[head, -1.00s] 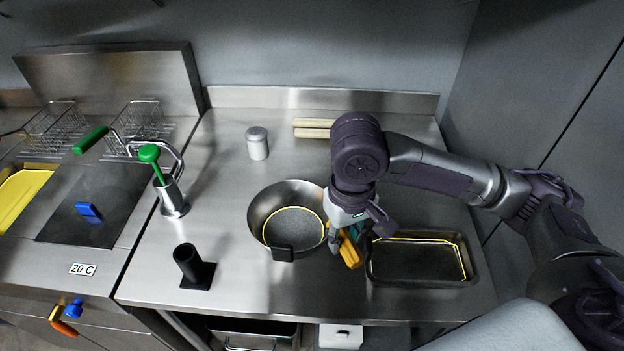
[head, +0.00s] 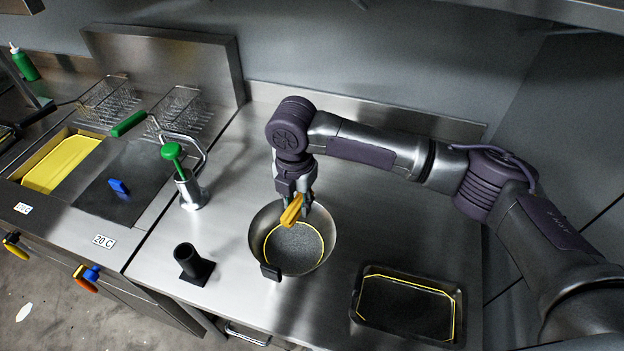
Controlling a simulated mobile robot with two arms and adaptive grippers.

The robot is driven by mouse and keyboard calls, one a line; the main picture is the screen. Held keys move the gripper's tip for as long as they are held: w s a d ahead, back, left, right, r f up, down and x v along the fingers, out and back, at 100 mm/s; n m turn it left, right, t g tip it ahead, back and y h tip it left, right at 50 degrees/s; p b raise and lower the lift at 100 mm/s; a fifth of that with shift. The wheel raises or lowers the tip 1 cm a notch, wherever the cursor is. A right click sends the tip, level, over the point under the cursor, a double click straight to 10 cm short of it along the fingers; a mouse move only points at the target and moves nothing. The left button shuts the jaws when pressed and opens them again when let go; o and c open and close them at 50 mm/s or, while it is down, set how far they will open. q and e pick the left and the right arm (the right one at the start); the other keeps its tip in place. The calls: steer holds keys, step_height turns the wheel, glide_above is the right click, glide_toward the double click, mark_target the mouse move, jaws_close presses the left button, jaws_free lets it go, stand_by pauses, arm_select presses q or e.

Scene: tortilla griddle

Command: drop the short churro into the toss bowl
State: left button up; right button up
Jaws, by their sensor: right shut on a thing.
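The short churro (head: 291,211) is a golden-yellow stick, held by my right gripper (head: 294,206). My left gripper is not in the head view.
A black tray (head: 362,318) with a yellow outline lies to the right front. A griddle plate (head: 135,205) is further left. Counter between bowl and tray is clear.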

steer(key=shift+w+a+r+n, duration=0.15)
steer(key=shift+w+n, duration=0.25)
steer(key=shift+n, duration=0.5)
steer(key=shift+f+b, duration=0.3)
steer(key=shift+f, duration=0.05)
arm_select(q)
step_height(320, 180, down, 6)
steer(key=b, duration=0.5)
steer(key=shift+b, duration=0.35)
arm_select(e)
step_height(320, 180, down, 5)
steer(key=shift+a+f, duration=0.1)
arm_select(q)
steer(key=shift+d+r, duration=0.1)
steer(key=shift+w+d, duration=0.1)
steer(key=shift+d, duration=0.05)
arm_select(e)
steer(key=o, duration=1.1)
